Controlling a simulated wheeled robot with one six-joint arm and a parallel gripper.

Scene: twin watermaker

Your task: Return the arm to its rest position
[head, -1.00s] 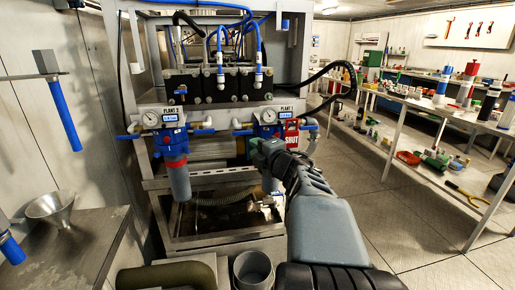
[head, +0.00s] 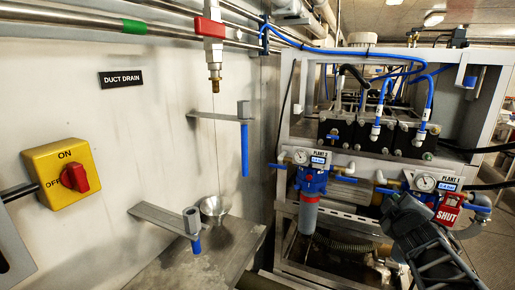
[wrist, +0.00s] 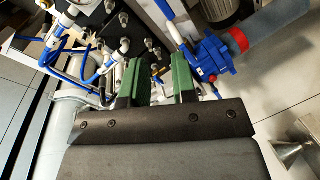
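My arm shows at the lower right of the head view, with my gripper (head: 398,208) at its upper end in front of the Plant 1 unit. Its fingertips are hard to make out there. In the wrist view my gripper (wrist: 164,84) has two green fingers standing apart, with nothing held between them. The Plant 1 gauge (head: 425,183) is just right of and above the gripper in the head view. A red SHUT tag (head: 449,208) hangs beside the arm. I cannot tell whether the arm touches the unit.
The Plant 2 filter (head: 309,200) stands left of the arm. A steel funnel (head: 214,207) sits at the bench, below a drain pipe with a red valve (head: 210,27). A yellow ON/OFF switch (head: 63,172) is on the left wall. Pipes and hoses crowd the wrist view.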

